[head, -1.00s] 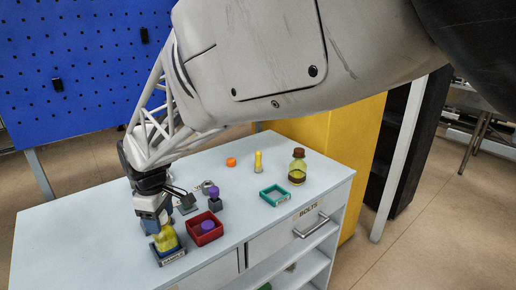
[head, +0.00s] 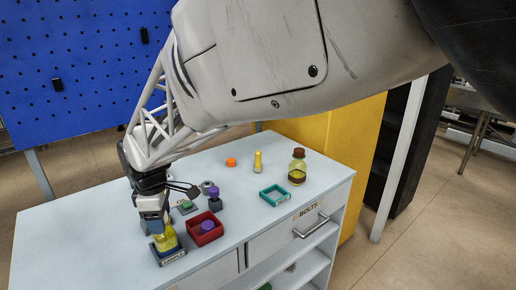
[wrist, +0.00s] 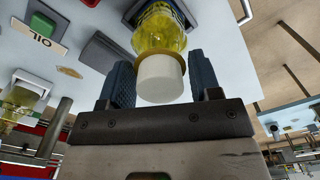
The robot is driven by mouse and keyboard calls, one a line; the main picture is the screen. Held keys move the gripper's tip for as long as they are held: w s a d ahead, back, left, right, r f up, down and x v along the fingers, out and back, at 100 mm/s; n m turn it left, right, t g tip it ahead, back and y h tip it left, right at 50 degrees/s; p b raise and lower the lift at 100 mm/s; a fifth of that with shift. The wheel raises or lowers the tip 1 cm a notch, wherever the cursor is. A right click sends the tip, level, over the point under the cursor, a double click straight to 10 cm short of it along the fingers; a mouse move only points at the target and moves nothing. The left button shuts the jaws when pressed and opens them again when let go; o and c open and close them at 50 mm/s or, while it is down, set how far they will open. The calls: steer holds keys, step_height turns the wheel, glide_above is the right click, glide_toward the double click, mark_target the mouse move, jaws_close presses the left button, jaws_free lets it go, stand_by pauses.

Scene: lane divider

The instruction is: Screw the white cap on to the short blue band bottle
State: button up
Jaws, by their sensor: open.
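The bottle with yellow contents (head: 167,242) stands in a small dark tray (head: 172,259) at the near left of the bench. In the wrist view the same bottle (wrist: 160,32) has the white cap (wrist: 160,80) on its neck, above an amber ring. I cannot tell how tightly the cap sits, and no blue band shows clearly. My gripper (wrist: 161,84) is open, with one finger on each side of the cap and a visible gap to both. In the head view my gripper (head: 156,226) is over the bottle top and hides the cap.
A red tray (head: 206,239) with a purple-topped item stands close right of the bottle. A purple-capped grey block (head: 215,199) and a green-topped block (head: 187,206) are behind. A teal tray (head: 275,196) and brown-capped bottle (head: 298,168) stand farther right. The near right bench top is clear.

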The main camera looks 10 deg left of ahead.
steer(key=shift+c, duration=0.5)
steer(key=c, duration=0.5)
steer(key=shift+m, duration=0.8)
steer(key=shift+m, duration=0.3)
steer(key=shift+m, duration=0.6)
